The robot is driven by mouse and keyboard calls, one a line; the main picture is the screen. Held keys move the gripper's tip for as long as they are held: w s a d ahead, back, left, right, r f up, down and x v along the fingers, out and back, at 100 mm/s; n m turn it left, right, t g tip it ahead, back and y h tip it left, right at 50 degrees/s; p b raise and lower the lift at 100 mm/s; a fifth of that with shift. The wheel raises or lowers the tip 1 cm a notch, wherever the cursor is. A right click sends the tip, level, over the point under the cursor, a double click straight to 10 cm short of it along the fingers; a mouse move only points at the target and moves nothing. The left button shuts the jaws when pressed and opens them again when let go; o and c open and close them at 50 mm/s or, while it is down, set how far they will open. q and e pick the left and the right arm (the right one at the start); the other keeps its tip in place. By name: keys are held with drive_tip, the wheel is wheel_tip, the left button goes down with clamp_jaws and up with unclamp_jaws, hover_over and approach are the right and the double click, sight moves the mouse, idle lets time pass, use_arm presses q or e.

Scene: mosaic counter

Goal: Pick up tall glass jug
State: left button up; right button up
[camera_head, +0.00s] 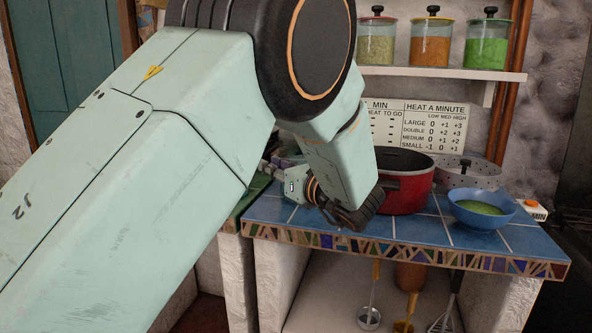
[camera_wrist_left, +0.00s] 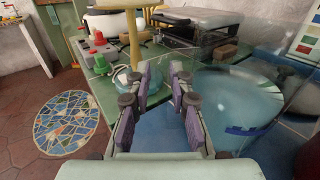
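My left gripper (camera_wrist_left: 164,76) is open in the left wrist view, with its two purple-padded fingers apart. In the head view it (camera_head: 272,166) is low beside the left end of the blue counter, partly hidden by my left arm. A large clear, bluish glass body (camera_wrist_left: 238,98), which looks like the tall glass jug, is close on the right in the left wrist view, outside the fingers. Its full outline is unclear. A smaller rounded glass thing (camera_wrist_left: 126,78) shows by the left finger. No jug can be made out in the head view. My right gripper is not in view.
A red pot (camera_head: 407,188) and a blue bowl (camera_head: 484,211) stand on the blue-tiled counter (camera_head: 340,218). Beyond the fingers is a green counter with a control box (camera_wrist_left: 95,50) and a dark appliance (camera_wrist_left: 200,27). Shelf jars (camera_head: 431,44) stand above.

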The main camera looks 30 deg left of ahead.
use_arm(q)
drive_tip(key=shift+w+d, duration=0.1)
drive_tip(key=shift+w, duration=0.05)
drive_tip(key=shift+s+d+r, duration=0.1)
drive_tip(key=shift+s+d, duration=0.05)
drive_tip(key=shift+s, duration=0.05)
drive_tip(key=shift+c, duration=0.5)
clamp_jaws()
drive_tip(key=shift+w+r, duration=0.1)
